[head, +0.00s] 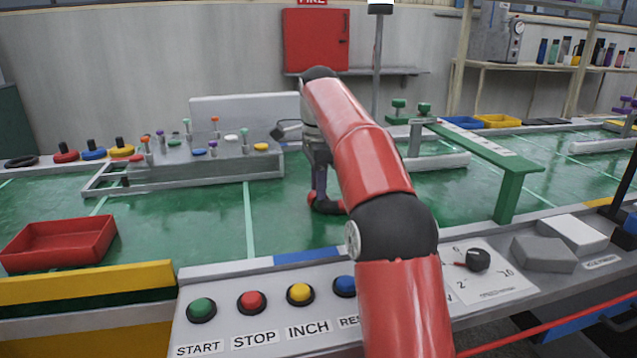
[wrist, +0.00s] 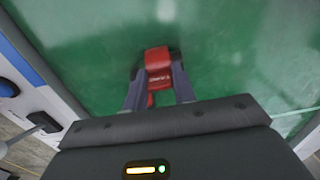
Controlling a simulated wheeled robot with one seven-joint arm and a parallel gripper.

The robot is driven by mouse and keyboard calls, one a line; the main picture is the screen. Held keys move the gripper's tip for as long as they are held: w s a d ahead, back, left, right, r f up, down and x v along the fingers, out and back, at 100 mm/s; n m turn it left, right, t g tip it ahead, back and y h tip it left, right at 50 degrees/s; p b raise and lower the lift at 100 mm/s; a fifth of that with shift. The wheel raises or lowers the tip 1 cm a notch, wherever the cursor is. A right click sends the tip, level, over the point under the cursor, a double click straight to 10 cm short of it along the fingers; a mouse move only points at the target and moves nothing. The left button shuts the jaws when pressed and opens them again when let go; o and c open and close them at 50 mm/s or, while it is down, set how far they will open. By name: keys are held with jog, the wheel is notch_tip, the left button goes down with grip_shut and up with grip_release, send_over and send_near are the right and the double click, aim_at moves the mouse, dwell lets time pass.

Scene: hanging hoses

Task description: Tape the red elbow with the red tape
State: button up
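My gripper (wrist: 158,72) points down low over the green table, left of my arm in the head view (head: 325,203). Its fingers press on both sides of a red piece (wrist: 158,64) with small white lettering I cannot read. I cannot tell whether this is the red elbow, or whether it touches the table. In the head view a bit of red (head: 312,198) shows at the fingers; the arm and gripper hide the rest. A red ring with a black top (head: 66,153), which may be the red tape, sits at the back left.
A blue ring (head: 94,153) and a yellow ring (head: 122,150) stand beside the red one. A grey rack (head: 215,165) with coloured pegs is behind left. A red tray (head: 60,243) lies front left. A green stand (head: 510,190) is right. A button panel (head: 270,300) edges the front.

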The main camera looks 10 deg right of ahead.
jog(key=shift+o, duration=0.6)
notch_tip(320, 180, up, 6)
jog(key=p, duration=0.3)
jog(key=shift+d+f+p, duration=0.1)
jog(key=shift+p, duration=0.25)
jog(key=shift+s+r, duration=0.15)
jog(key=shift+r, duration=0.8)
